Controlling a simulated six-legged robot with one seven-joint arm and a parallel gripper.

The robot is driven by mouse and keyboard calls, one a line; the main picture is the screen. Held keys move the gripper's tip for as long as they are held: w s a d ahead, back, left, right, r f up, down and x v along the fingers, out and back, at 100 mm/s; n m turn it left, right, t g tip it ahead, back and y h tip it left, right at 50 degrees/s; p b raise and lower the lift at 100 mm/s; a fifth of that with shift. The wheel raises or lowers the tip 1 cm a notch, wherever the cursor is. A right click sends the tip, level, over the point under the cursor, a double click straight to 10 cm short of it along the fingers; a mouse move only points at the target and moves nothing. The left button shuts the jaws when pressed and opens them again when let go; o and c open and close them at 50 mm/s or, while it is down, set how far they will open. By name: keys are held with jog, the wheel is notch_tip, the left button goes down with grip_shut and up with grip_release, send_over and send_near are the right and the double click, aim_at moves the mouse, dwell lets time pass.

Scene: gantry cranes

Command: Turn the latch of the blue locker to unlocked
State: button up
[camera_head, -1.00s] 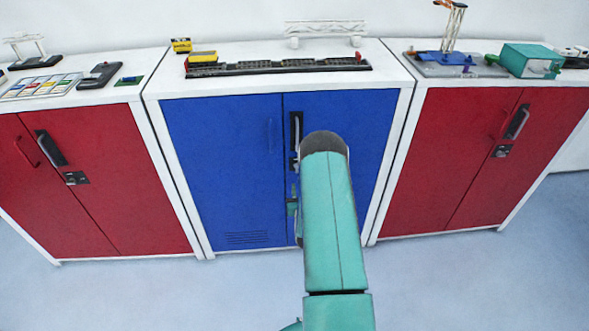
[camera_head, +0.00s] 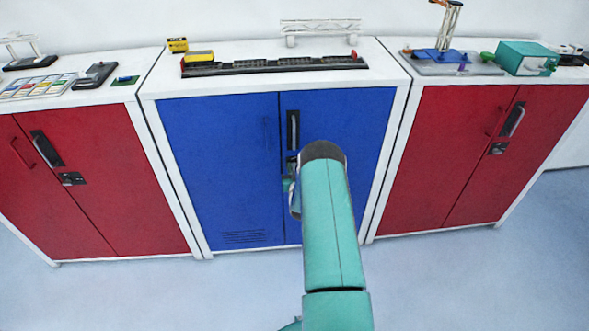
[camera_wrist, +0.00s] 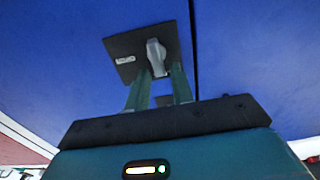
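The blue locker (camera_head: 222,165) stands in the middle with both doors closed. Its latch is a grey knob (camera_wrist: 156,55) on a dark square plate (camera_wrist: 126,46) beside the door seam. The knob stands roughly upright in the wrist view, tilted slightly. In the head view the plate is mostly hidden by my arm, below the black door handle (camera_head: 293,130). My gripper (camera_wrist: 161,74) is open, with a gap between its two teal fingers. The fingertips are just below and around the knob's lower end; I cannot tell whether they touch it.
Red lockers stand on the left (camera_head: 75,200) and right (camera_head: 450,165), close against the blue one. Model track, yellow blocks and a white gantry (camera_head: 320,28) sit on top of the blue locker. The pale floor (camera_head: 150,295) in front is clear.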

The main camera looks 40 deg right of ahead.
grip_shut()
jog(key=shift+d+m, duration=0.1)
jog(key=shift+m, duration=0.3)
jog(key=m, duration=0.3)
jog(key=shift+s+d+f+m, duration=0.1)
jog(key=shift+s+d+m, duration=0.1)
jog(key=shift+d+m, duration=0.1)
jog(key=m, duration=0.4)
jog(key=f+m, duration=0.1)
jog(key=m, duration=0.8)
jog(key=shift+s+d+f+m, duration=0.3)
jog(key=shift+d+f, duration=0.05)
